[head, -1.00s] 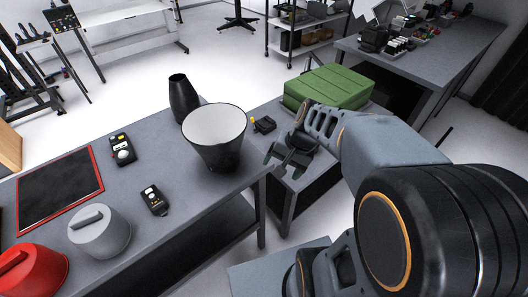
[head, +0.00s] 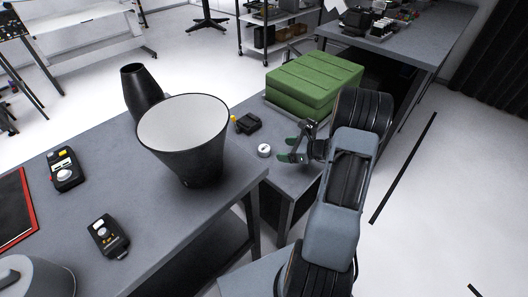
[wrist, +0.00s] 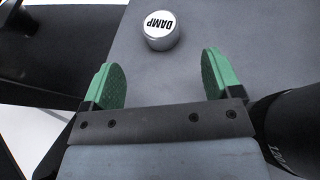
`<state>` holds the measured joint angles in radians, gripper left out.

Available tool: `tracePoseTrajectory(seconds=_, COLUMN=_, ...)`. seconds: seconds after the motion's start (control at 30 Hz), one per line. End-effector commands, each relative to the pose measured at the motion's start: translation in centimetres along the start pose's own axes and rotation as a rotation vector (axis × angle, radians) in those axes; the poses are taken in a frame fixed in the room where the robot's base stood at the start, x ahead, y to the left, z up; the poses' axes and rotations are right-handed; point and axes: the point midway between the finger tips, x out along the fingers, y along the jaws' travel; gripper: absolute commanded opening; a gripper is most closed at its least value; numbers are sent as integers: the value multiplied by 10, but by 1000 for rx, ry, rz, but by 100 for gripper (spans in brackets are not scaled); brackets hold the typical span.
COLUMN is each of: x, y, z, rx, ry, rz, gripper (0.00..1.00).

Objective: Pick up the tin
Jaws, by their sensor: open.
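The tin (head: 264,150) is a small round silver can with a white lid, standing on the low grey table. In the wrist view the tin (wrist: 161,29) shows the word "DAMP" on its lid and stands upright beyond my fingertips, near the middle. My gripper (head: 292,149) is open and empty, just right of the tin in the head view. In the wrist view my gripper's green finger pads (wrist: 162,75) are spread apart, and the tin is ahead of the gap, not between them.
A green case (head: 314,82) lies behind on the low table, with a small black device (head: 247,123) to the tin's left. A large white-topped black cone (head: 186,130) and a black vase (head: 140,88) stand on the higher table (head: 160,215) at left.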

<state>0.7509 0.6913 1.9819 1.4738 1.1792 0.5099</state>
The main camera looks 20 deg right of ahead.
Motion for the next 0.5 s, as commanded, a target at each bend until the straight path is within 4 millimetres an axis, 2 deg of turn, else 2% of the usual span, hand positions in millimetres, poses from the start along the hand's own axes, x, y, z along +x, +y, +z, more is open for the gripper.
tracePoseTrajectory(seconds=0.03, x=10, y=1, z=-1, rx=-1, ry=0, rz=5, gripper=84)
tracePoseTrajectory(seconds=0.2, x=31, y=1, z=0, rx=-2, ry=1, rz=3, gripper=84)
tracePoseTrajectory(seconds=0.5, x=50, y=1, z=-1, rx=-4, ry=2, rz=3, gripper=84)
